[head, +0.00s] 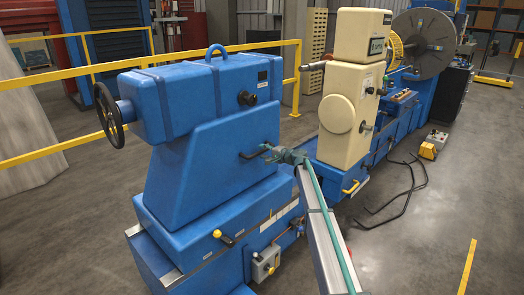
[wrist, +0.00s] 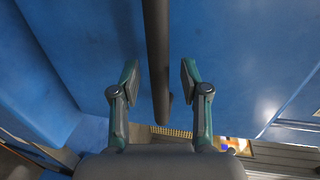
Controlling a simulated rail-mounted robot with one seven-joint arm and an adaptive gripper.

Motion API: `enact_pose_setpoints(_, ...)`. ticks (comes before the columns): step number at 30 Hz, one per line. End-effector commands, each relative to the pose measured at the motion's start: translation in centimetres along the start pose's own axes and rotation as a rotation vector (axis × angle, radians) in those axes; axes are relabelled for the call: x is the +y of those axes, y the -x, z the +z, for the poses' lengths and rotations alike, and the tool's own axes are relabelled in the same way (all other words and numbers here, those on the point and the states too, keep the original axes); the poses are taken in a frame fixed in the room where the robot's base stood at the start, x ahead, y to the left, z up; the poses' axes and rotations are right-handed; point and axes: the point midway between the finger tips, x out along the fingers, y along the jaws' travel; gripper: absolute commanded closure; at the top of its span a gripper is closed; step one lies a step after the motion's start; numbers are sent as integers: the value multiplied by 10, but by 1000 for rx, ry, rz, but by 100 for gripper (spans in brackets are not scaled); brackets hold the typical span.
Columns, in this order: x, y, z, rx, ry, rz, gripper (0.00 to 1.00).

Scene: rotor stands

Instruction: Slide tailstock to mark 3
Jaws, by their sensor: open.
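The tailstock (head: 215,150) is a large blue housing with a handwheel (head: 108,110) at its left end and a lifting ring on top. It stands on the blue bed in the left half of the head view. A dark bar handle (head: 252,153) sticks out of its side. My gripper (head: 267,151) is at this handle. In the wrist view my gripper (wrist: 160,78) is open, with the dark bar (wrist: 157,45) between its two fingers and a gap on each side. A pale label strip (head: 279,216) shows on the bed side; its marks are too small to read.
A cream unit (head: 343,120) stands farther along the bed, with a large grey disc (head: 423,44) behind it. A yellow railing (head: 60,102) runs behind the tailstock. A control box (head: 266,264) is on the bed's near side. Black cables (head: 395,195) lie on the floor at right.

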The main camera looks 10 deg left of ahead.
Motion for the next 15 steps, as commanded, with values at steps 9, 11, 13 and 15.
enact_pose_setpoints(9, 1, -16, 0, 0, 0, 0, 54)
enact_pose_setpoints(11, 1, -15, 0, 0, 0, 0, 54)
enact_pose_setpoints(13, 1, -15, 0, 0, 0, 0, 54)
enact_pose_setpoints(15, 1, -15, 0, 0, 0, 0, 66)
